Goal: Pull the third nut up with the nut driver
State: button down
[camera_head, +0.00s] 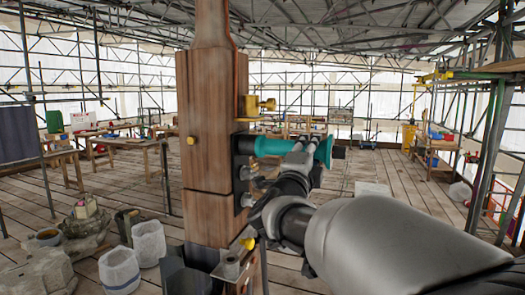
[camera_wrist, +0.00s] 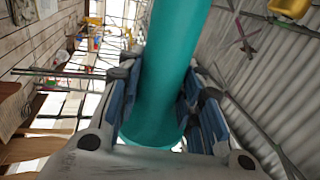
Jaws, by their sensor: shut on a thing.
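The nut driver has a teal handle (camera_head: 270,147) and lies roughly level at the right side of the wooden post. Its left end meets the dark plate (camera_head: 241,165) on the post; whether it sits over a nut is hidden. My gripper (camera_head: 304,153) is shut around the handle from the front right. In the wrist view the teal handle (camera_wrist: 170,60) runs between the blue-padded fingers (camera_wrist: 160,110). Two grey nuts (camera_head: 246,172) (camera_head: 247,199) show on the plate below the driver. The third nut cannot be singled out.
The wooden post (camera_head: 210,120) stands upright with a joint line across it. Stone blocks and white buckets (camera_head: 120,270) stand at lower left. Scaffolding surrounds the plank floor.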

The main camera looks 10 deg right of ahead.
jog(key=shift+w+a+r, duration=0.15)
jog(key=shift+a+r, duration=0.15)
jog(key=shift+a, duration=0.1)
dwell(1.5)
